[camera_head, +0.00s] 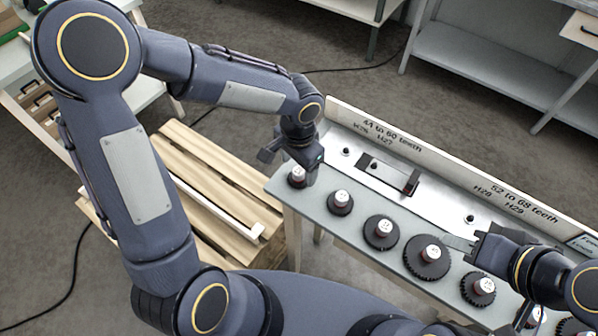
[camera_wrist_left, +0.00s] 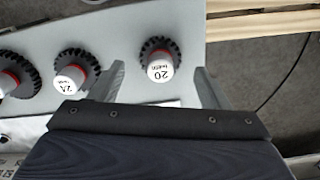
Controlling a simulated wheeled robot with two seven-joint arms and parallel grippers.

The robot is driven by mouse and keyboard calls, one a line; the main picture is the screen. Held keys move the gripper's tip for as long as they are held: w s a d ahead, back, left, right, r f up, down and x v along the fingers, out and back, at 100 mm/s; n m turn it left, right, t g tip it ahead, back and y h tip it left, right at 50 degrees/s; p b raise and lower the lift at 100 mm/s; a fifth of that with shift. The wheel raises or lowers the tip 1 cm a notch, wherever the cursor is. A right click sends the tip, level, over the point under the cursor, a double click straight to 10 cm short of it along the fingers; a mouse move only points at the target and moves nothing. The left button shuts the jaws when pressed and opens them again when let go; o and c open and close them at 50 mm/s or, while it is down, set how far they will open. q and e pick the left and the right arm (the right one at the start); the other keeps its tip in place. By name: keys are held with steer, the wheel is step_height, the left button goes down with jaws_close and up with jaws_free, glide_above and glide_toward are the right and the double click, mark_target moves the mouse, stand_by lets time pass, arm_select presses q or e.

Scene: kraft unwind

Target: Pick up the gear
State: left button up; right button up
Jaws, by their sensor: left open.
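A row of dark toothed gears with white-capped hubs stands on the grey bench. The end gear, marked 20, (camera_wrist_left: 158,62) sits between the spread fingers of my left gripper (camera_wrist_left: 159,68) in the left wrist view, with a gap on each side. In the head view my left gripper (camera_head: 290,160) is open just above and behind this small gear (camera_head: 297,178).
More gears (camera_head: 381,232) line the bench's front edge. Behind them are a metal plate with a raised block (camera_head: 390,174) and a long sign board (camera_head: 400,140) with tooth ranges. A wooden pallet (camera_head: 205,190) lies on the floor left of the bench (camera_head: 325,212).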

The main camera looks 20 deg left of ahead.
mark_target(299, 171)
arm_select(q)
steer(key=shift+f, duration=1.6)
steer(key=shift+c, duration=0.4)
steer(key=c, duration=1.3)
steer(key=shift+r, duration=0.15)
